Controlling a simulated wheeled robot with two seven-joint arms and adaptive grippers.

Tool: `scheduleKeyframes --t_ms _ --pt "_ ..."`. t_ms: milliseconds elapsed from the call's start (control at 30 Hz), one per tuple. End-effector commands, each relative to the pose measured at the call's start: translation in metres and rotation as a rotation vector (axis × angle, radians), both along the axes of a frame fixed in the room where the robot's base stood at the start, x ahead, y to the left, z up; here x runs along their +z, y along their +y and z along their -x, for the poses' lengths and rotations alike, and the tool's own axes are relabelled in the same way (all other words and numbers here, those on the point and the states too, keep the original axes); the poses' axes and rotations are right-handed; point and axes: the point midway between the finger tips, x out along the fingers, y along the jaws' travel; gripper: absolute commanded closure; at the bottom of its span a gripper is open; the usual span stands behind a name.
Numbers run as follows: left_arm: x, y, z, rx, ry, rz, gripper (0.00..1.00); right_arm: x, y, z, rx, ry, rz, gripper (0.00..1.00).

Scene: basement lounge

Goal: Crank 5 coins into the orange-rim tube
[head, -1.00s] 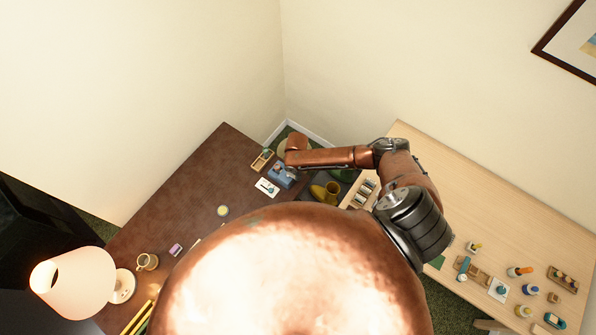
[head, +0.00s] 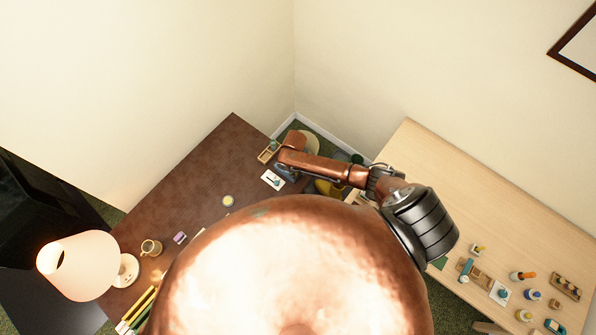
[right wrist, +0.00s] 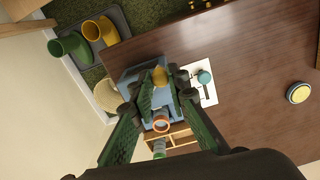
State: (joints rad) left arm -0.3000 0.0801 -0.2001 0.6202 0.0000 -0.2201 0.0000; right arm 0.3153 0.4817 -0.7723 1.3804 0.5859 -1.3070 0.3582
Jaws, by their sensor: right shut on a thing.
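A blue coin device (right wrist: 133,77) stands near the edge of the brown table, with a tan crank knob (right wrist: 160,75) on it in the right wrist view. My right gripper (right wrist: 159,90) has its green fingers closed around the knob. A tube with an orange rim (right wrist: 162,123) stands beside the device, between the fingers in the picture. A tube with a green rim (right wrist: 158,148) is behind it. Coins inside the tubes cannot be made out. In the head view my right arm partly covers the blue device (head: 286,172). My left gripper is not in view.
A white card with a teal piece (right wrist: 204,78) lies beside the device. A wooden tray (right wrist: 182,138) is close by. A round yellow-topped item (right wrist: 298,93) sits apart on the table. Boots (right wrist: 70,46) stand on the floor past the edge. A lamp (head: 78,265) is at left.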

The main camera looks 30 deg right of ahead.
Motion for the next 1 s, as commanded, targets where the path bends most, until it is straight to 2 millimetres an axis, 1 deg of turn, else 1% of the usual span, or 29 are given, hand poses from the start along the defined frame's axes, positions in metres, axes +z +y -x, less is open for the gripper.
scheduleKeyframes --t_ms 33,200,500,700,1000 --pt "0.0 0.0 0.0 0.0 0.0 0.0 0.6 0.001 0.004 -0.002 -0.044 -0.003 -0.004 1.0" --pt "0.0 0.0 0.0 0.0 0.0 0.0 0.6 0.0 0.009 -0.006 -0.196 -0.003 -0.004 1.0" --pt "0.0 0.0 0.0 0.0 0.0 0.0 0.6 0.001 0.015 -0.013 -0.406 -0.003 -0.002 1.0" --pt "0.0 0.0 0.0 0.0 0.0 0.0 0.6 0.001 0.016 -0.016 -0.488 -0.004 -0.001 1.0" --pt "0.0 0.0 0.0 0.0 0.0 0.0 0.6 0.001 0.016 -0.018 -0.531 -0.005 0.0 1.0"
